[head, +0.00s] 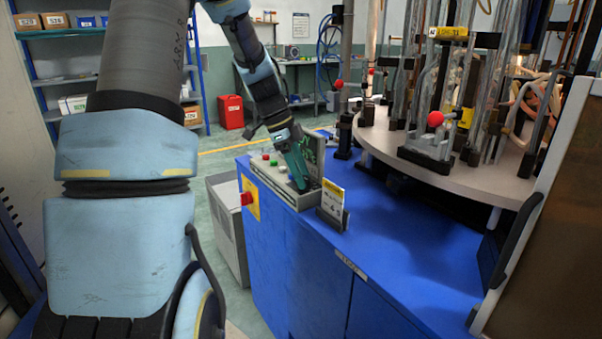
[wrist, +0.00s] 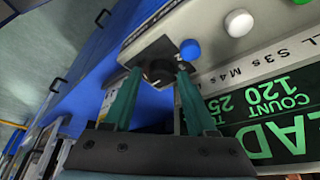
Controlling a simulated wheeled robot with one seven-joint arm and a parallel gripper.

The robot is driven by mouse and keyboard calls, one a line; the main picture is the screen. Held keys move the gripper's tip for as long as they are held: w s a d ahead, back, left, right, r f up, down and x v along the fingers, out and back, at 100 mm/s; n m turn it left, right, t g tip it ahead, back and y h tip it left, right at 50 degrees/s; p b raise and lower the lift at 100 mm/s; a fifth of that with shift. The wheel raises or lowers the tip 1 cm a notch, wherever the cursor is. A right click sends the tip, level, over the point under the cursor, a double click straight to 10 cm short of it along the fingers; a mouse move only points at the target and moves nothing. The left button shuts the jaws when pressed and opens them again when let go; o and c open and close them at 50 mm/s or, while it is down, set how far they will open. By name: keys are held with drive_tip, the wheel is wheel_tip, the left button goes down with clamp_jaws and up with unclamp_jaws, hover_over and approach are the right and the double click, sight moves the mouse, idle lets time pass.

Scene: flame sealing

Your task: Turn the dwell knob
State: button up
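The dwell knob, a small black dial on a dark square plate, shows in the wrist view (wrist: 158,72). It sits on the pale control panel (head: 268,172), beside a blue button (wrist: 190,48). My gripper (wrist: 158,78) has two green fingers, spread apart, one on each side of the knob. A gap seems to show between each finger and the knob; contact is not clear. In the head view my gripper (head: 303,183) reaches down to the panel and hides the knob.
A display with green text (wrist: 265,115) stands beside the knob. A white button (wrist: 238,22) is near. The panel sits on a blue cabinet (head: 370,235), with a yellow-and-white sign (head: 332,200) close right and a round machine table (head: 455,165) behind. A red emergency button (head: 246,198) is on the side.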

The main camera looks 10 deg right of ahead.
clamp_jaws()
idle(0.5)
